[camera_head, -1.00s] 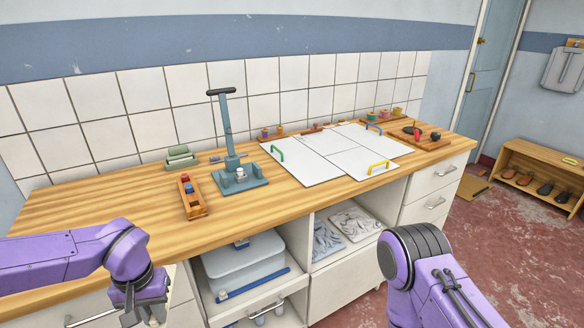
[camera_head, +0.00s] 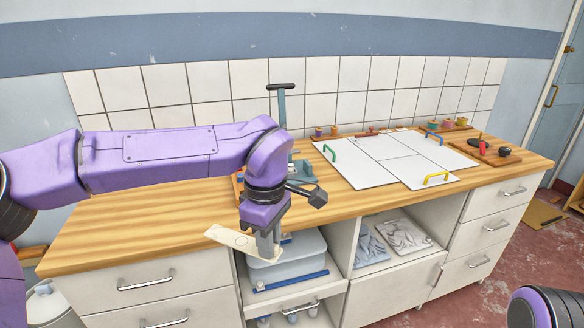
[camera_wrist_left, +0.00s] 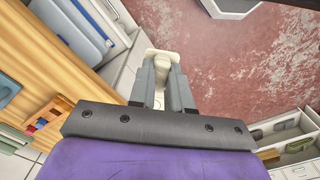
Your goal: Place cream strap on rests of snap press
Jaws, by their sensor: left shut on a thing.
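The cream strap (camera_head: 229,239) is a flat pale strip with a small round mark. My left gripper (camera_head: 267,247) is shut on one end of it, in front of the counter's front edge, and the rest sticks out to the left. In the left wrist view the strap (camera_wrist_left: 162,58) shows between the fingers of the left gripper (camera_wrist_left: 163,80). The blue-grey snap press (camera_head: 283,112) stands on the counter behind my left arm. Its upright and T-handle show, but most of its base and its rests are hidden. My right gripper is out of view.
White boards (camera_head: 375,161) with coloured handles lie right of the press. A wooden tray (camera_head: 490,155) is at the counter's right end. Below the gripper is an open shelf with a lidded bin (camera_head: 288,262). The counter's left part (camera_head: 130,225) is bare.

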